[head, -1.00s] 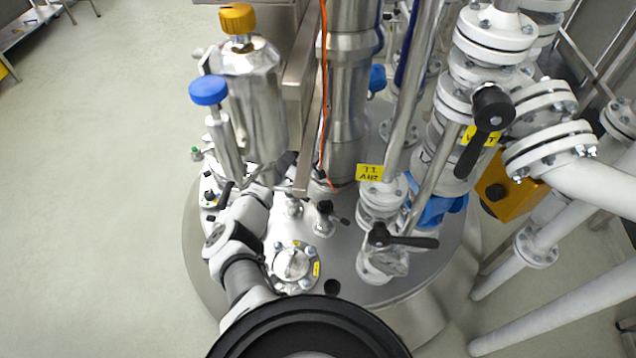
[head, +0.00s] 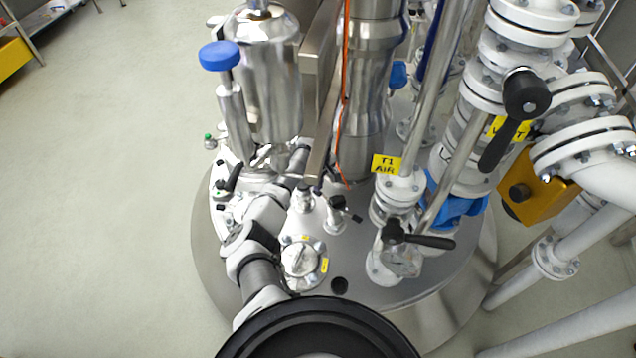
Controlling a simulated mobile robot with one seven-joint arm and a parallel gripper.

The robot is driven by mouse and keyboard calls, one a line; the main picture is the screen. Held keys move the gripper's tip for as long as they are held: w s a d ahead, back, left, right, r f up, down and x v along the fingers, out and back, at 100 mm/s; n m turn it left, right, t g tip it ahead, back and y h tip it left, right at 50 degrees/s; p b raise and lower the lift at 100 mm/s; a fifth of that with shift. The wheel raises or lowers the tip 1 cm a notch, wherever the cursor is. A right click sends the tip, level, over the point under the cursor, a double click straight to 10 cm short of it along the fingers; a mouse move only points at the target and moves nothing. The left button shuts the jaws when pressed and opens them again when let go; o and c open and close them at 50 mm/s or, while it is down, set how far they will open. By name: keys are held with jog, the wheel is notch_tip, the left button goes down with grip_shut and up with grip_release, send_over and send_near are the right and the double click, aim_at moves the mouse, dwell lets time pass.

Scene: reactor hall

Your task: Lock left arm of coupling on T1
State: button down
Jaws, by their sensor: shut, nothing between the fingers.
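The T1 vessel top (head: 352,272) is a round steel lid crowded with fittings. A yellow label reading T1 AIR (head: 386,164) is on a pipe above it. A steel canister (head: 272,85) with a slimmer blue-capped cylinder (head: 231,110) stands over the lid's left side. A small black lever (head: 233,178) is below the blue-capped cylinder, at the lid's left edge; I cannot tell whether it is a coupling arm. The coupling is not clearly seen. My white and grey arm reaches up from the bottom towards the canister's base. My gripper's fingers are hidden there.
Steel columns and pipes with an orange cable (head: 342,100) rise behind the lid. White flanged pipes (head: 585,145) and a black-handled valve (head: 420,240) crowd the right. A yellow box (head: 535,190) hangs there too. The floor (head: 110,200) at left is clear.

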aim_at(317, 193)
jog(key=shift+f+b, duration=2.4)
jog(key=shift+f, duration=0.25)
jog(key=shift+s+d+f, duration=0.15)
jog(key=shift+d+f, duration=0.05)
jog(key=shift+f, duration=0.3)
jog(key=shift+s+d+f, duration=0.15)
jog(key=shift+f, duration=0.3)
jog(key=shift+w+a+r, duration=0.4)
jog(key=shift+a+r, duration=0.05)
jog(key=shift+r, duration=0.1)
notch_tip(317, 193, up, 6)
jog(key=p, duration=0.6)
jog(key=shift+r, duration=0.1)
